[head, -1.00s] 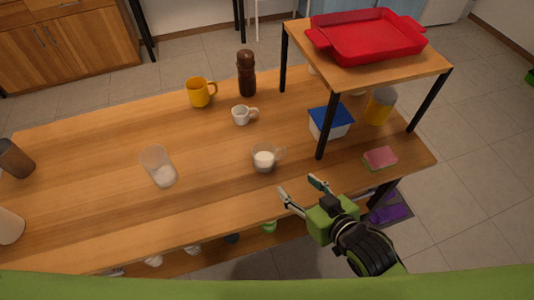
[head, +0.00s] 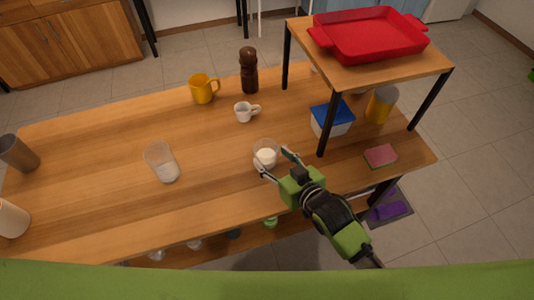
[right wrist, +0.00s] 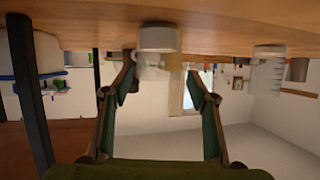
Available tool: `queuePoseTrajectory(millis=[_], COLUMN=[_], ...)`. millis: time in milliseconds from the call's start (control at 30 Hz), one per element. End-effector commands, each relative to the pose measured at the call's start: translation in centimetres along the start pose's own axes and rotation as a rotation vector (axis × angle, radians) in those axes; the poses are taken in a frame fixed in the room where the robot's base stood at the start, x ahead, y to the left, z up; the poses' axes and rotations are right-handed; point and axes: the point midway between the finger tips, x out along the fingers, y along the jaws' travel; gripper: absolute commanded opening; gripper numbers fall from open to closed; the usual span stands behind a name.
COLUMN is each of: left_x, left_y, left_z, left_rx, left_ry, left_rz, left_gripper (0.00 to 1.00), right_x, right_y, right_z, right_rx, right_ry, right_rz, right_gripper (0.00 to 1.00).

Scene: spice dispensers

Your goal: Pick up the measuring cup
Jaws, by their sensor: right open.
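The measuring cup (head: 266,154) is a small clear cup with white contents. It stands upright on the wooden table (head: 100,170), towards its front edge. My right gripper (head: 275,161) is open at the near right side of the cup, with its fingertips close to the cup's sides. In the right wrist view, which looks upside down, the cup (right wrist: 158,38) shows ahead between the open fingers (right wrist: 161,66). I cannot tell whether a finger touches it. The cup's handle is mostly hidden by the gripper in the head view. My left gripper is not in view.
A clear glass (head: 162,163) stands to the left and a small white cup (head: 244,112) behind. A yellow mug (head: 203,89) and a brown pepper mill (head: 249,70) stand farther back. A raised shelf with a red tray (head: 370,38) is at right, near a pink sponge (head: 380,156).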

Motion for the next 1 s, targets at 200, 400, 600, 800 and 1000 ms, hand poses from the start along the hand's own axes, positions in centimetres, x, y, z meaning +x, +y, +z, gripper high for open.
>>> queuePoseTrajectory(millis=[200, 400, 600, 800, 1000], left_x=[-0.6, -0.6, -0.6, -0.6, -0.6], left_y=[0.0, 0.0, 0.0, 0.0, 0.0], left_z=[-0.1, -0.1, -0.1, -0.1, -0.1], left_rx=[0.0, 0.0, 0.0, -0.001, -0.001], left_ry=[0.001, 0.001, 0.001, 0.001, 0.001], left_rz=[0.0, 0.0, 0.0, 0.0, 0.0], left_gripper=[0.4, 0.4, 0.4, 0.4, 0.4], right_x=[2.8, 3.5, 3.4, 3.4, 3.4], right_y=[0.1, 0.1, 0.1, 0.1, 0.1], right_z=[-0.1, 0.1, 0.1, -0.1, -0.1], right_rx=[0.0, 0.0, 0.0, -0.001, -0.001], right_ry=[0.002, 0.0, 0.0, 0.003, 0.002], right_rz=[0.0, 0.0, 0.0, 0.0, 0.0], right_gripper=[0.53, 0.53, 0.38, 0.23, 0.23])
